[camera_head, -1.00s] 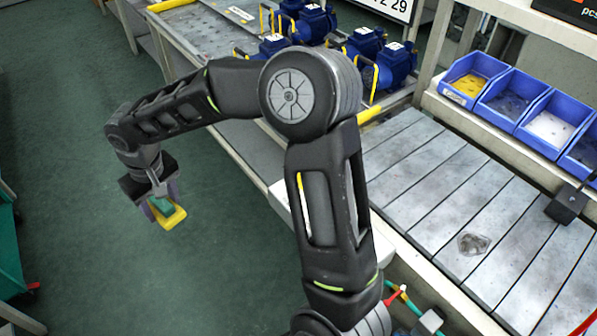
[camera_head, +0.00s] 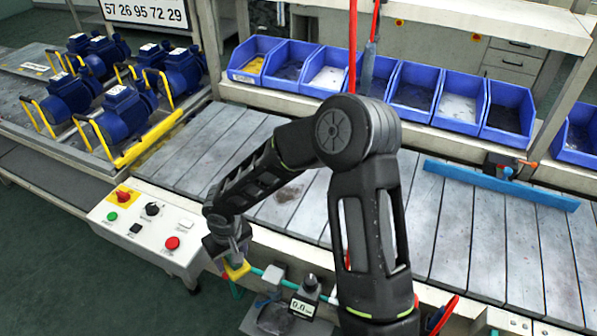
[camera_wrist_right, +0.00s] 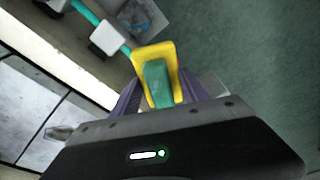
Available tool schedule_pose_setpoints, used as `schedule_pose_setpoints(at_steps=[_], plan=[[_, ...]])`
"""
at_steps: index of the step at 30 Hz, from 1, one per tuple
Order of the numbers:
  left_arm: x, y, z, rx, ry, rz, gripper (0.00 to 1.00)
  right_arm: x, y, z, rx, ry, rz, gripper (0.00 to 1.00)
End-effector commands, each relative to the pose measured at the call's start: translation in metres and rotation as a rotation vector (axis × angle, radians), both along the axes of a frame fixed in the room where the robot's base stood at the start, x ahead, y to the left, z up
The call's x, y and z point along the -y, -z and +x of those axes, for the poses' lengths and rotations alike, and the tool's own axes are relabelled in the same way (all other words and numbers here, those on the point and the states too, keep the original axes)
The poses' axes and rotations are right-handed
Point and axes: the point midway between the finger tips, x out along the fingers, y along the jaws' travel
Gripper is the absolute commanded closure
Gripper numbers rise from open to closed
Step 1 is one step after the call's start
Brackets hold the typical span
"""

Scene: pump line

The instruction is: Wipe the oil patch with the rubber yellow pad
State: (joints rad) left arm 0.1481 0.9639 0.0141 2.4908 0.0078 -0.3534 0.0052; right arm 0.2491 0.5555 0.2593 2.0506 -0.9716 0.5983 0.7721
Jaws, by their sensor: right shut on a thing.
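The oil patch (camera_head: 289,192) is a dark brownish smear on the grey slatted line, partly beside my right forearm. My right gripper (camera_head: 233,258) points down in front of the line's near edge, left of and nearer than the patch. It is shut on the yellow pad (camera_head: 238,271) by its teal grip. The wrist view shows the yellow pad (camera_wrist_right: 145,52) beyond the purple fingers, with the teal grip (camera_wrist_right: 157,83) between them. The pad is apart from the patch. My left gripper is not in view.
A control box (camera_head: 150,228) with buttons is left of the gripper. A scale with a display (camera_head: 302,307) is below right. Blue pumps (camera_head: 125,110) stand at left. Blue bins (camera_head: 412,90) line the back. A blue bar (camera_head: 500,185) lies on the slats at right.

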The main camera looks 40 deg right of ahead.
Motion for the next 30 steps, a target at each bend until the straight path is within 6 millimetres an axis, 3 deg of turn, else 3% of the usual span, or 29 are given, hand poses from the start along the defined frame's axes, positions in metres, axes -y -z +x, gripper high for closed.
schedule_pose_setpoints(at_steps=[4,17,20,30], plan=[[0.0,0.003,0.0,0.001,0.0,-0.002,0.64,-0.003,0.012,-0.005,-0.002,-0.003,0.009,0.8],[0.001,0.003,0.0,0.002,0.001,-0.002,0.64,0.004,0.009,-0.003,-0.001,0.011,0.007,0.8],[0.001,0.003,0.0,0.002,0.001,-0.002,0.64,0.02,0.002,0.002,0.001,0.048,0.003,0.8],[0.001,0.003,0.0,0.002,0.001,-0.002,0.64,0.111,-0.042,0.009,-0.005,0.225,-0.011,0.8]])
